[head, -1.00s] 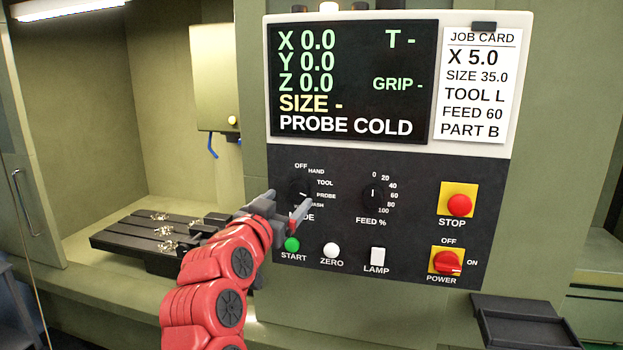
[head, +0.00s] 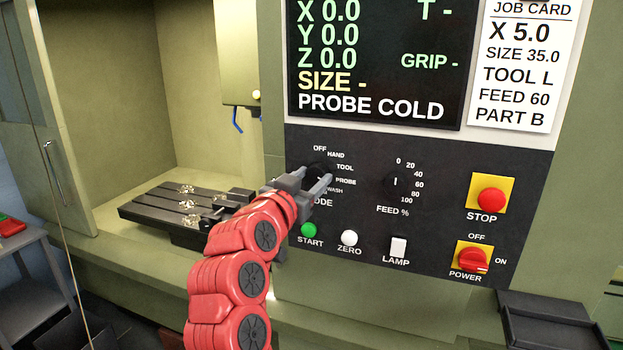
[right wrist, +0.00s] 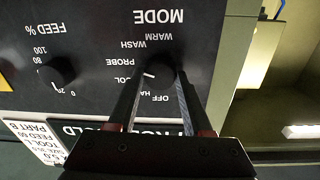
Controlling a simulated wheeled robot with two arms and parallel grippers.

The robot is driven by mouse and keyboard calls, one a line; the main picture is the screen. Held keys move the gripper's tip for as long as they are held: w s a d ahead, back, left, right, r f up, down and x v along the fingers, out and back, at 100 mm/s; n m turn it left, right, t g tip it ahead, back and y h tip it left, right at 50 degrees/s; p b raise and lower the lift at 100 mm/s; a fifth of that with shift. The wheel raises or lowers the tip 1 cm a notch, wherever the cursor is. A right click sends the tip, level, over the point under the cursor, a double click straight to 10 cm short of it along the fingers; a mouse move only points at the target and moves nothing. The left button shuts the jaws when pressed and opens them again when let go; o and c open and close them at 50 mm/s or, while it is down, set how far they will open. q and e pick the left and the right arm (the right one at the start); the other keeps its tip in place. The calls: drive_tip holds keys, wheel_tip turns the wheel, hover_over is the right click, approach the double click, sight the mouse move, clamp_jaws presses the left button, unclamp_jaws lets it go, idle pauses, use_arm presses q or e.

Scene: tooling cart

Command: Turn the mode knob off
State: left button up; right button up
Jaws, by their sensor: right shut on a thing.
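The mode knob (head: 318,170) is a round black dial on the dark control panel, ringed by the labels OFF, HAND, TOOL, PROBE and WASH. My right gripper (head: 314,180) is at the knob, its two fingers on either side of it and hiding part of it. The right wrist view shows the fingers shut on the knob (right wrist: 158,78) from both sides, upside down. The white pointer mark there appears to face the TOOL label, with OFF further round. My left gripper is not in view.
The feed knob (head: 396,182) is right of the mode knob. The START button (head: 309,230), ZERO button (head: 349,238) and lamp switch (head: 398,247) sit below. The red STOP button (head: 491,200) and power switch (head: 472,261) are further right. The screen (head: 375,65) reads PROBE COLD.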

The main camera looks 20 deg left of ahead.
clamp_jaws()
